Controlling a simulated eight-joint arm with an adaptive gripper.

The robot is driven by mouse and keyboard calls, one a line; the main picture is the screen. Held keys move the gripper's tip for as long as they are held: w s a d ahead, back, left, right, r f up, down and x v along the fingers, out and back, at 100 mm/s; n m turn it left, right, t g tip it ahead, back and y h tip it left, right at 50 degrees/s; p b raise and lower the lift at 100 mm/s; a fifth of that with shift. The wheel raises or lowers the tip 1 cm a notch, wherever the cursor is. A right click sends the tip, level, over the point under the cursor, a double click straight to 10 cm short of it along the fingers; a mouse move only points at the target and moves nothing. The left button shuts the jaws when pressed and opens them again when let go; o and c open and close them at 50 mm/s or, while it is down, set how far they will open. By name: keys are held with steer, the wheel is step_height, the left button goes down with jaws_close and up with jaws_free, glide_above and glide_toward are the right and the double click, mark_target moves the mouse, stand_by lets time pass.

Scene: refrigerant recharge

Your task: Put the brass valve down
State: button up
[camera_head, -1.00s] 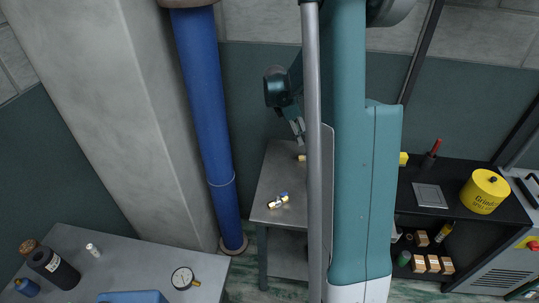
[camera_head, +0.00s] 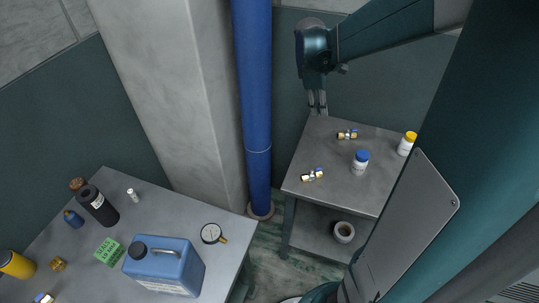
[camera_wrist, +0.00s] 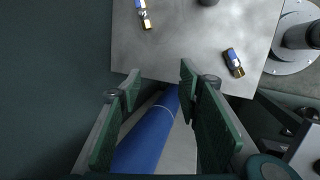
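Two small brass valves with blue parts lie on the grey side table (camera_head: 330,200). One valve (camera_head: 347,134) is near the back edge and the other (camera_head: 312,174) is near the front left corner. The wrist view also shows two valves, one at the top (camera_wrist: 143,14) and one at the right (camera_wrist: 234,62). My gripper (camera_head: 317,103) points down at the table's back left corner, apart from both valves. In the wrist view, its fingers (camera_wrist: 160,80) are spread and nothing is between them.
A blue-capped bottle (camera_head: 360,162) and a yellow-capped bottle (camera_head: 406,144) stand on the side table. A blue pipe (camera_head: 254,100) rises to its left.

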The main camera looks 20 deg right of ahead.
steer(key=s+a+r+m+t+y, duration=0.1)
steer(key=s+a+r+m+t, duration=0.1)
steer(key=s+a, duration=0.4)
steer(key=s+a+r+m+t+y, duration=0.1)
steer(key=s+a+m, duration=0.3)
steer(key=a, duration=0.9)
steer(key=s+a+r+m+t+y, duration=0.1)
steer(key=s+a+r+m+t, duration=0.2)
steer(key=s+a, duration=0.7)
steer(key=shift+a+m+y, duration=0.3)
steer(key=shift+m+y, duration=0.1)
steer(key=shift+m, duration=0.1)
